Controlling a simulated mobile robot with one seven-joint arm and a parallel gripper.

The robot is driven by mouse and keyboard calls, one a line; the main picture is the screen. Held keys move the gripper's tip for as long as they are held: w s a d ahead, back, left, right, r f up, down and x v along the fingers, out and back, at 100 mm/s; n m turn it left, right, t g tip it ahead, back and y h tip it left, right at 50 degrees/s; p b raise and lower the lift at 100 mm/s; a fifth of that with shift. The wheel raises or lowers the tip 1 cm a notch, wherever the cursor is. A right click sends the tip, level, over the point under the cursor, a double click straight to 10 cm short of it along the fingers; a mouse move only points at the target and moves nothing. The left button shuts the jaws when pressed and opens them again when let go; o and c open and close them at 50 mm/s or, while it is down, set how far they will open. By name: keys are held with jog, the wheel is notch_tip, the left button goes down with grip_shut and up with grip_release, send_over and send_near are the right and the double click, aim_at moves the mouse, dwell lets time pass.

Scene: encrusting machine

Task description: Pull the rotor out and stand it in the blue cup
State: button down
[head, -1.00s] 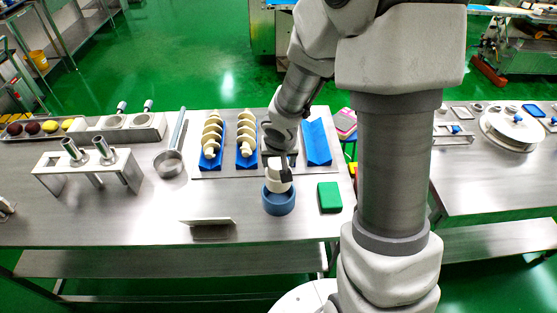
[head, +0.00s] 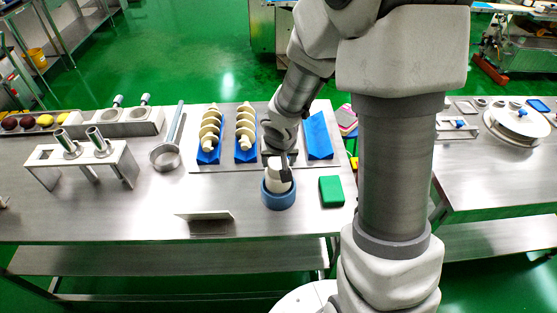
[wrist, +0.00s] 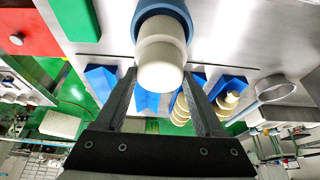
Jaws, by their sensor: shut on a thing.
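The rotor (head: 277,185) is a short cream stepped cylinder. My gripper (head: 279,172) is shut on it, with the dark fingers on either side. The rotor's lower end is at the mouth of the blue cup (head: 278,202) and looks to be inside it, roughly upright. In the wrist view the rotor (wrist: 160,62) shows between the fingers (wrist: 160,75), with the blue cup (wrist: 184,10) around its far end. The cup's inside and the rotor's bottom are hidden.
Two cream spiral screws (head: 210,128) lie on blue cradles; a third blue cradle (head: 319,138) is empty. A green block (head: 331,191) stands right of the cup. A small plate (head: 204,215) stands front left. A steel stand (head: 85,152) and ladle (head: 166,155) are further left.

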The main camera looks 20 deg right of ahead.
aim_at(279, 181)
notch_tip(279, 181, down, 5)
jog(key=b, duration=0.5)
jog(key=shift+f, duration=0.1)
dwell(0.4)
grip_release()
dwell(0.4)
jog(key=shift+p+v, duration=2.25)
jog(key=shift+v, duration=1.55)
jog(key=shift+w, duration=0.1)
